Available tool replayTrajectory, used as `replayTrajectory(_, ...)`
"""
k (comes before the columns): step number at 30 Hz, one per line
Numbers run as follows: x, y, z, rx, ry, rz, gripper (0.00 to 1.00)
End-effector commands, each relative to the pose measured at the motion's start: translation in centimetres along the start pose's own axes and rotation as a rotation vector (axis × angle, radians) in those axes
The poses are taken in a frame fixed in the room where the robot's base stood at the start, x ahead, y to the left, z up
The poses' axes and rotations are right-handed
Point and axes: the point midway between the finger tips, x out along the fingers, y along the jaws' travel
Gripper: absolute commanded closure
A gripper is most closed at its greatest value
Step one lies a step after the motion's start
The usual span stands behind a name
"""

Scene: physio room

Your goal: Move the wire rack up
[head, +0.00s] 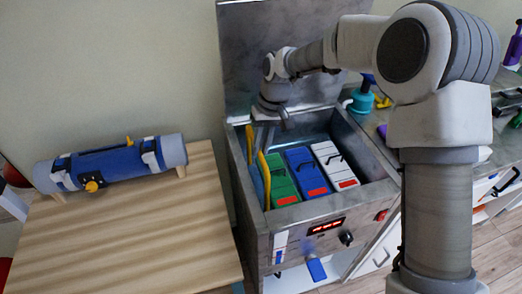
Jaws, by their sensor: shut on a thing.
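My gripper (272,116) is at the back left corner of a steel tank (297,214), pointing down at its rim. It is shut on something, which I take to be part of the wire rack. The held part is too small and dark to make out, and the wire rack itself cannot be told apart in the tank. Inside the tank a green pack (281,182), a blue pack (305,171) and a white pack (333,163) stand side by side, each with a red label.
A wooden table (120,235) is at the left, bearing a blue and grey roll (112,163) with straps. A tall steel panel (265,45) rises behind the tank. A counter with a teal bottle (362,100) stands to the right. Most of the tabletop is clear.

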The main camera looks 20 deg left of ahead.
Motion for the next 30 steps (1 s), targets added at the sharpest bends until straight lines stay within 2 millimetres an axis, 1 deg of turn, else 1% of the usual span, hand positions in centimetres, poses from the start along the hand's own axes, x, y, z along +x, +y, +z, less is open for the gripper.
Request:
replayTrajectory(1,-2.2,-0.4,-0.2,0.000,0.009,0.001,1.00)
replayTrajectory(3,-3.6,-0.7,-0.2,-0.001,0.008,0.001,1.00)
replayTrajectory(9,-6.7,-1.4,-0.2,-0.001,0.009,0.001,1.00)
replayTrajectory(12,-7.7,-1.6,-0.2,-0.001,0.009,0.000,1.00)
replayTrajectory(18,-8.6,-1.7,-0.2,-0.001,0.009,0.000,1.00)
replayTrajectory(29,-8.9,-1.8,-0.3,-0.001,0.013,0.000,1.00)
replayTrajectory(30,-8.9,-1.8,-0.3,-0.001,0.013,0.000,0.75)
